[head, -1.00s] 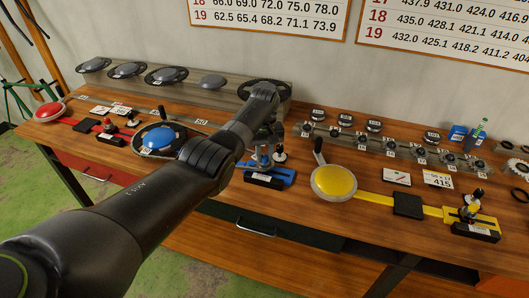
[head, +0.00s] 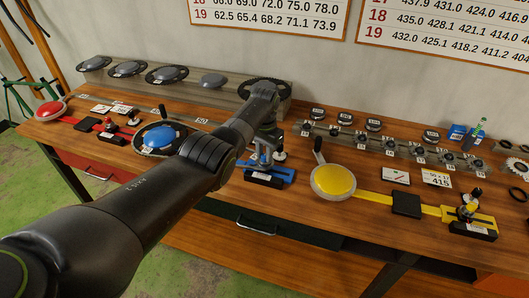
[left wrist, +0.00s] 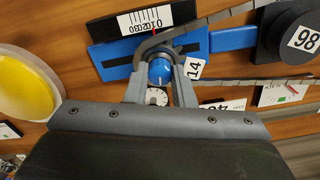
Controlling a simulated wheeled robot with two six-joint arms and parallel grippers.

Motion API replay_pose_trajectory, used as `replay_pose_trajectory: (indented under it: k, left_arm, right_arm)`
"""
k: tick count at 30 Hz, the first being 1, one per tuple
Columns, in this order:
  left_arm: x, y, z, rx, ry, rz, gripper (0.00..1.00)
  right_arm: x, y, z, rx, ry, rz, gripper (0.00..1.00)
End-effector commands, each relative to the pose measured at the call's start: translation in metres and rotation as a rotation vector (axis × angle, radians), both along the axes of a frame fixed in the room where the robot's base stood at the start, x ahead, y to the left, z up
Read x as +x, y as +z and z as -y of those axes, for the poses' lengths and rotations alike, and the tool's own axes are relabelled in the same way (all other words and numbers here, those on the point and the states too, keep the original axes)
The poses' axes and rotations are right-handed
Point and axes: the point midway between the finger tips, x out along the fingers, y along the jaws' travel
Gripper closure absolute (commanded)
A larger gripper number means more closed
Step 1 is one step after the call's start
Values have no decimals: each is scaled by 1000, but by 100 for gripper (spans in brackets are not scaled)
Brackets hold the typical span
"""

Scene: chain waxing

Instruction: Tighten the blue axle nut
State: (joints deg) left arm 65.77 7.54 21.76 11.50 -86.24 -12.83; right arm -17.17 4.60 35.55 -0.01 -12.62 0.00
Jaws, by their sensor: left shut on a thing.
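The blue axle nut (left wrist: 160,72) is a round blue knob on the blue fixture (left wrist: 215,38), with a chain bent around its post. My left gripper (left wrist: 161,80) is shut on the nut, one grey finger on each side, in the left wrist view. In the head view my left gripper (head: 264,152) points down at the blue fixture (head: 282,173); the fingers hide much of it, and the nut cannot be made out there. A white dial (left wrist: 157,96) shows between the fingers. My right gripper is not in view.
A yellow disc with a crank (head: 333,181) and a yellow fixture (head: 434,211) stand to the right. A blue disc (head: 160,137) and a red fixture (head: 85,124) lie to the left. A white scale (left wrist: 150,22) lies by the nut. Bare tabletop shows in front.

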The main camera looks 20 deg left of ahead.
Motion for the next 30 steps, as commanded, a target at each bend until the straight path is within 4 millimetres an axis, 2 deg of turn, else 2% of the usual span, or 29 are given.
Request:
replay_pose_trajectory:
  k: [9,21,22,27,30]
  left_arm:
    - [1,1,0,1,-76,3,100]
    - [1,1,0,1,-81,4,100]
    - [1,1,0,1,-81,4,76]
    - [1,1,0,0,-80,3,56]
    - [1,1,0,0,-80,2,56]
  right_arm:
    - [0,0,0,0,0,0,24]
    - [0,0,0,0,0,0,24]
    - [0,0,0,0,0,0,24]
    - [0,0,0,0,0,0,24]
    - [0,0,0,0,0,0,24]
